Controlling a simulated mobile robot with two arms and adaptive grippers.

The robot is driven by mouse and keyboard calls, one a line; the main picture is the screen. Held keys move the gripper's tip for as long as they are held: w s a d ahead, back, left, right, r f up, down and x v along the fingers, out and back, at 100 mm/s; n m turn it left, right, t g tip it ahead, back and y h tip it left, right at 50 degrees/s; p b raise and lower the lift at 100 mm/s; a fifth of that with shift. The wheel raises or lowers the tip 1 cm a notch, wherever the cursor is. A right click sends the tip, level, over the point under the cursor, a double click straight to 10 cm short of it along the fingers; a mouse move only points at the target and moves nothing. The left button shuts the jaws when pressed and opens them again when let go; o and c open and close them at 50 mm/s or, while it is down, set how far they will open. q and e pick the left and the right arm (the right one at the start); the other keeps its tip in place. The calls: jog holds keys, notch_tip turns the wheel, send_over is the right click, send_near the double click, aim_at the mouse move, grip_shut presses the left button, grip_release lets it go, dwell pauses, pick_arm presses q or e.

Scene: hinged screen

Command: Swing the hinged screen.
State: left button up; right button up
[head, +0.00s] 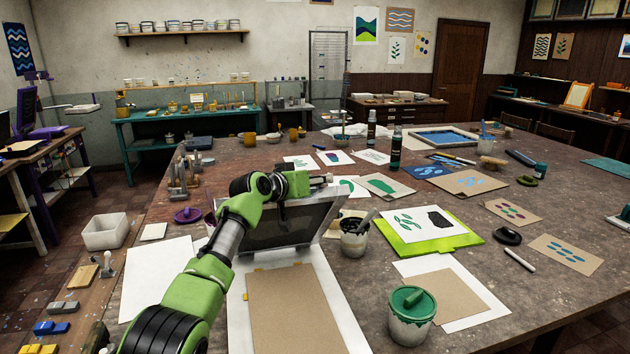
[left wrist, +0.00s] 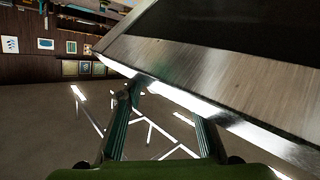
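The hinged screen (head: 292,228) is a dark mesh panel in a pale metal frame. It stands tilted up over the near part of the table, partly behind my left arm. My left gripper (head: 318,180) is at its raised upper edge in the head view; its fingers are small there. In the left wrist view the screen's frame (left wrist: 200,85) runs slantwise across the top right. The two fingers of my left gripper (left wrist: 163,110) are spread apart, with their tips close to the frame's edge; I cannot tell whether they touch. My right gripper is not in view.
A brown sheet (head: 295,310) lies on a white board in front of the screen. An ink pot (head: 355,238) stands close to the screen's right side, and a green-lidded pot (head: 410,320) stands nearer. Prints and cards cover the table (head: 560,320) to the right.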

pick_arm(q)
jog(key=shift+s+r, duration=0.1)
jog(key=shift+s, duration=0.25)
jog(key=shift+s+a+r, duration=0.1)
jog(key=shift+s+a, duration=0.35)
jog(key=shift+s, duration=0.1)
jog(key=v, duration=1)
jog(key=shift+w+a+r, duration=0.1)
